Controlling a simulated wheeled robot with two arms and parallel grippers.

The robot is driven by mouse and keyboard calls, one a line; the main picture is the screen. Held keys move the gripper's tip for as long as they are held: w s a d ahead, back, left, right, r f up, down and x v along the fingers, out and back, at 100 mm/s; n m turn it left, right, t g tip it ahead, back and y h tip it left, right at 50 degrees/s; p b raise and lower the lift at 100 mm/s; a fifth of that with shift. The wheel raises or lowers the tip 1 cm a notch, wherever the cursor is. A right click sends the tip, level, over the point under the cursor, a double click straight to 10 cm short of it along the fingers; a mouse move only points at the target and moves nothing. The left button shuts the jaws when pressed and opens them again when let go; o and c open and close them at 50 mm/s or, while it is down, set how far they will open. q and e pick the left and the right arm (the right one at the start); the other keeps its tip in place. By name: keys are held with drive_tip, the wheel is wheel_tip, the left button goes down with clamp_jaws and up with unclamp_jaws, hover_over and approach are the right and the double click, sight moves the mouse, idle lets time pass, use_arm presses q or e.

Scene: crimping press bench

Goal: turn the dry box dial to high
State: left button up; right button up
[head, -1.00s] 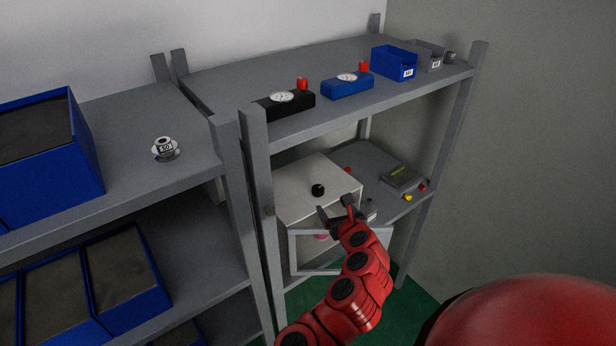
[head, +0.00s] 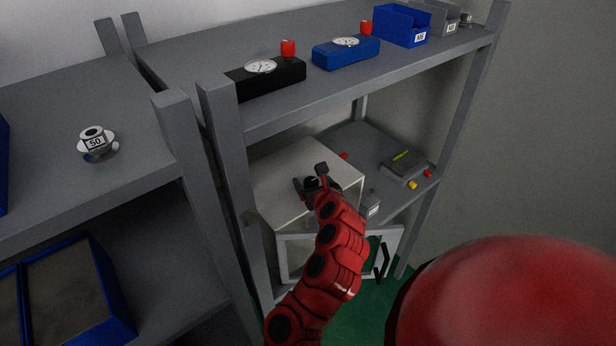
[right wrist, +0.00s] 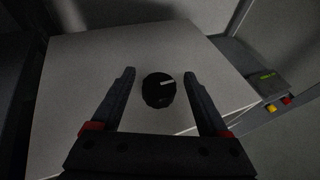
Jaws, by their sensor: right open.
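The dry box (head: 290,165) is a pale box on the middle shelf of the right rack, with a framed door (head: 345,252) at its front. Its black dial (right wrist: 158,90) sits on the top face, with a light pointer mark directed to the right in the right wrist view. My right gripper (right wrist: 160,75) is open, with one finger on each side of the dial and a gap on both sides. In the head view my right gripper (head: 311,178) largely hides the dial. My left gripper is not in view.
The upper shelf (head: 270,110) lies above and behind the box and holds black (head: 265,78) and blue (head: 346,52) gauge blocks. A grey device (head: 405,164) sits right of the box. Rack posts (head: 222,130) stand close on the left.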

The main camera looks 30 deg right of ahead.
drive_tip(key=shift+w+f, duration=0.1)
drive_tip(key=shift+w, duration=0.05)
drive_tip(key=shift+s+a+r, duration=0.1)
drive_tip(key=shift+s+r, duration=0.1)
drive_tip(key=shift+s, duration=0.05)
drive_tip(key=shift+w+f, duration=0.1)
clamp_jaws()
